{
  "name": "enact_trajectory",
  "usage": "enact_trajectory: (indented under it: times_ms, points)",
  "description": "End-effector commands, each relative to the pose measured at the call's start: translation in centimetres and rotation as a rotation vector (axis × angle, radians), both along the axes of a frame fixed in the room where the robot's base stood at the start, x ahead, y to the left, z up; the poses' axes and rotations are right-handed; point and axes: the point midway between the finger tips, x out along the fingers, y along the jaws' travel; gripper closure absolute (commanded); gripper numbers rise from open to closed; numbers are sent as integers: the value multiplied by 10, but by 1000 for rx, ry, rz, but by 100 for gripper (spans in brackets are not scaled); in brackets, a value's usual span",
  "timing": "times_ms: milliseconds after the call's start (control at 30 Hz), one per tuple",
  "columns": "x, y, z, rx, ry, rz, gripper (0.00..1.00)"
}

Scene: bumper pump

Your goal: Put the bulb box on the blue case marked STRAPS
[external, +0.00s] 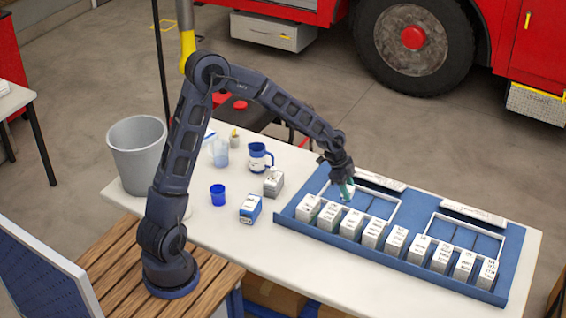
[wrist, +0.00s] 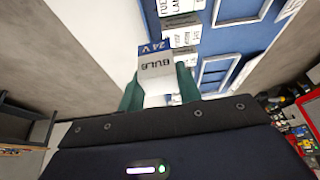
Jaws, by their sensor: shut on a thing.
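The bulb box (wrist: 157,68) is white with a blue band reading 24 V and the word BULB on its face. My gripper (wrist: 158,88) is shut on it, one green finger on each side. In the external view my gripper (external: 345,184) is over the left part of the blue tray, with the bulb box (external: 347,193) at its fingertips. I cannot tell whether the box touches the tray. A small blue case with a white label (external: 250,208) stands on the table left of the tray. I cannot read its marking.
The long blue tray (external: 283,213) holds a front row of several white labelled boxes (external: 396,241) and white frames behind them. A grey-white box (external: 273,183), a blue cup (external: 217,195) and a blue-and-white mug (external: 259,158) stand left of it. A grey bin (external: 137,150) is at far left.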

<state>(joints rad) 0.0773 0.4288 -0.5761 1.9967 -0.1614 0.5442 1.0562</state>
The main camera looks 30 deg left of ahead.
Motion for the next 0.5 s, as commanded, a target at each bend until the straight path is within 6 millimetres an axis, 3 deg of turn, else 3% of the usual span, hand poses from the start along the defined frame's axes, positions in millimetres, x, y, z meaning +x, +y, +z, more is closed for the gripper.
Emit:
enact_trajectory:
  times_ms: [500]
  points:
    - [21, 135, 17, 0, -1, -11, 88]
